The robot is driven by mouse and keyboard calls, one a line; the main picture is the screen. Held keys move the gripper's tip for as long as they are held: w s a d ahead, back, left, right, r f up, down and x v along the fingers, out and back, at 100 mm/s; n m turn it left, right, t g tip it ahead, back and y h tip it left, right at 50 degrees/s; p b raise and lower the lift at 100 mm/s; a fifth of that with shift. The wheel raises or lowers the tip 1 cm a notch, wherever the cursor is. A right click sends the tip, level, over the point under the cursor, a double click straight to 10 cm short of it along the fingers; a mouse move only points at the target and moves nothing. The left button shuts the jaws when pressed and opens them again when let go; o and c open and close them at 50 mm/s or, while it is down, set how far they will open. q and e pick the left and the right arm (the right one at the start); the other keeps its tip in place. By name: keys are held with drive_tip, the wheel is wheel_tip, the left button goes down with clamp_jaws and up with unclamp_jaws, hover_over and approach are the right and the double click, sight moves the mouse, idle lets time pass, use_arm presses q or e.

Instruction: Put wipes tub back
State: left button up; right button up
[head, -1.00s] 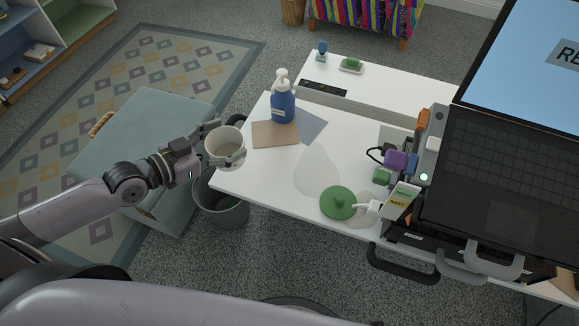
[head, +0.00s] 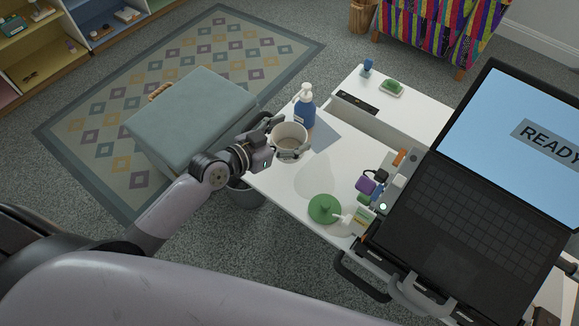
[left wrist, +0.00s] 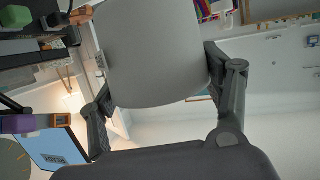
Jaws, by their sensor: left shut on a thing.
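The wipes tub (head: 291,146) is an open, off-white round tub. It is upright above the left end of the white table (head: 283,189), though I cannot tell whether it touches the top. My left gripper (head: 289,141) is shut on it, with a finger on each side. In the left wrist view the tub's grey-looking wall (left wrist: 155,55) fills the space between the fingers. My right gripper is not in view.
A blue pump bottle (head: 304,112) stands just behind the tub, close to it. A blue-grey flat sheet (head: 325,137) lies beside it. A small labelled bottle (head: 361,219) and an open laptop-like case (head: 445,215) are on the right. A dark bin (head: 246,194) stands below the table's left edge.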

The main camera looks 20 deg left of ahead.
use_arm(q)
drive_tip(key=shift+f+b, duration=2.45)
drive_tip(key=shift+f, duration=4.25)
drive_tip(key=shift+f, duration=0.15)
drive_tip(key=o, duration=1.2)
drive_tip(key=shift+o, duration=0.2)
